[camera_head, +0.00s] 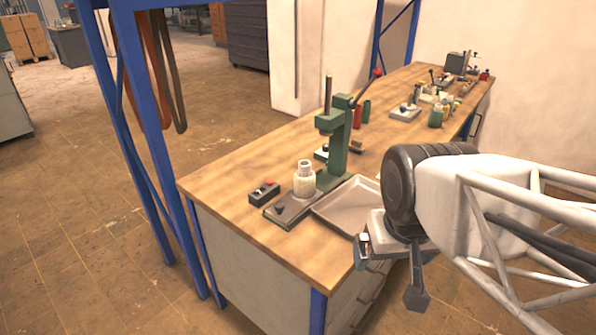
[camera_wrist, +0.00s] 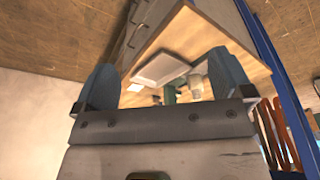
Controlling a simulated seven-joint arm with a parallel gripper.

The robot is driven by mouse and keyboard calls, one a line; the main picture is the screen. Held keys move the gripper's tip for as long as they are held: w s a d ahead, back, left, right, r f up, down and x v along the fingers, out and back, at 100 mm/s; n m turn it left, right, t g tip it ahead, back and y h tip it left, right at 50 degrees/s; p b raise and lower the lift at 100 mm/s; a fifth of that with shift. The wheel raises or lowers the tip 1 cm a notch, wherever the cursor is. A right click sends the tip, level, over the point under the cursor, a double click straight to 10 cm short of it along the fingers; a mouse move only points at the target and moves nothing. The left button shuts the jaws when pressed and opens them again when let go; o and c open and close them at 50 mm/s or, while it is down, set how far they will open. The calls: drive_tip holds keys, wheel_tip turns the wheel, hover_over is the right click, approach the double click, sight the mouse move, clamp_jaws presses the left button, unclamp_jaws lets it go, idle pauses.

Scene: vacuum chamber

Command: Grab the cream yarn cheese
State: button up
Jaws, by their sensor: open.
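The cream yarn cheese (camera_head: 304,183) is a pale, upright cylinder with a narrower top. It stands on the dark base plate of a green hand press (camera_head: 338,150), near the table's front left corner. My gripper (camera_head: 390,273) is open and empty, off the table's front right edge and well apart from the yarn. In the wrist view the two fingers of my gripper (camera_wrist: 165,82) are spread wide. A pale form that looks like the yarn (camera_wrist: 195,86) shows between them, beyond the fingers and near the right one.
A shallow grey tray (camera_head: 345,207) lies right of the press, between the yarn and my gripper. A small black box (camera_head: 264,193) with a red top part sits left of the yarn. A blue frame (camera_head: 150,130) stands left of the table (camera_head: 235,165). Several small items crowd its far end.

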drive_tip(key=shift+w, duration=0.1)
drive_tip(key=m+t+y, duration=0.1)
drive_tip(key=m+y, duration=1)
drive_tip(key=m, duration=0.7)
hover_over(314, 177)
drive_tip(key=s, duration=1.2)
wheel_tip(314, 177, down, 9)
drive_tip(key=w+d+f+m+t, duration=0.1)
drive_tip(key=w+f+m, duration=0.1)
drive_tip(key=w, duration=0.1)
drive_tip(key=w+d+f+m+t, duration=0.1)
drive_tip(key=w+f+m, duration=0.1)
drive_tip(key=w, duration=0.1)
drive_tip(key=w+d+f+m+t, duration=0.1)
drive_tip(key=w+f+m+t, duration=0.1)
drive_tip(key=w+f, duration=0.1)
drive_tip(key=shift+w+d+m, duration=0.2)
drive_tip(key=shift+w+m, duration=0.1)
drive_tip(key=shift+w, duration=0.2)
drive_tip(key=shift+x, duration=1.3)
drive_tip(key=shift+a, duration=0.1)
drive_tip(key=shift+x, duration=2.55)
